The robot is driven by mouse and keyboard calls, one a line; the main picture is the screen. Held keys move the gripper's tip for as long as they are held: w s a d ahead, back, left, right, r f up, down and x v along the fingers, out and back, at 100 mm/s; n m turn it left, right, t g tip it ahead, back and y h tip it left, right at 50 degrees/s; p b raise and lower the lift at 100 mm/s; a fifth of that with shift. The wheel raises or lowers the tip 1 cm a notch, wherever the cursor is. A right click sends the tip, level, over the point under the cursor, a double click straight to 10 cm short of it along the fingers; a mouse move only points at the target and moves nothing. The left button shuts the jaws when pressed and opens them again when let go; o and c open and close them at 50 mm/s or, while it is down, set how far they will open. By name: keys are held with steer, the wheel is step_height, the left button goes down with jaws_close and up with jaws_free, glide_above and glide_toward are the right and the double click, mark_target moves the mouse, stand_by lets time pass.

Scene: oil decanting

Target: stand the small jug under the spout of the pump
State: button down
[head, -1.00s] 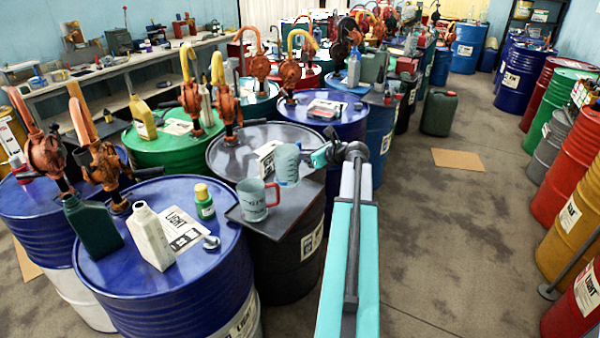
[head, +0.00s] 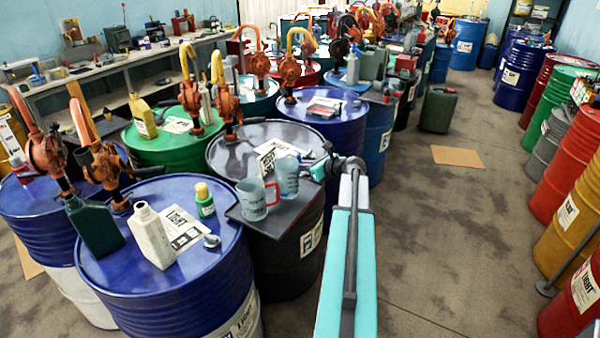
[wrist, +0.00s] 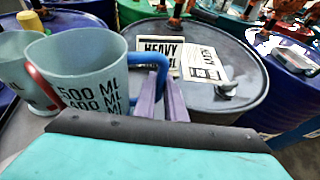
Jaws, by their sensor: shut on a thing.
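The small jug (head: 287,178) is pale and translucent, with a blue handle (wrist: 148,61) and 500 ml and 400 ml marks in the wrist view (wrist: 85,70). My gripper (head: 318,168) is shut on that handle; its purple fingers (wrist: 160,85) show in the wrist view. The jug is upright, at or just above a dark tray (head: 288,216) on the black drum; I cannot tell whether it touches. A red-handled jug (head: 252,199) stands close to its left. An orange pump with a yellow spout (head: 227,102) rises from the black drum's far left side.
Papers (head: 277,153) lie on the black drum behind the jugs. Open floor (head: 455,240) lies to the right.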

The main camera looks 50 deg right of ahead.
steer(key=shift+f+p, duration=0.35)
steer(key=shift+f, duration=1.15)
steer(key=shift+f, duration=0.1)
steer(key=c, duration=1.8)
jaws_free()
steer(key=b+v, duration=0.3)
steer(key=v, duration=0.9)
steer(key=shift+d, duration=0.1)
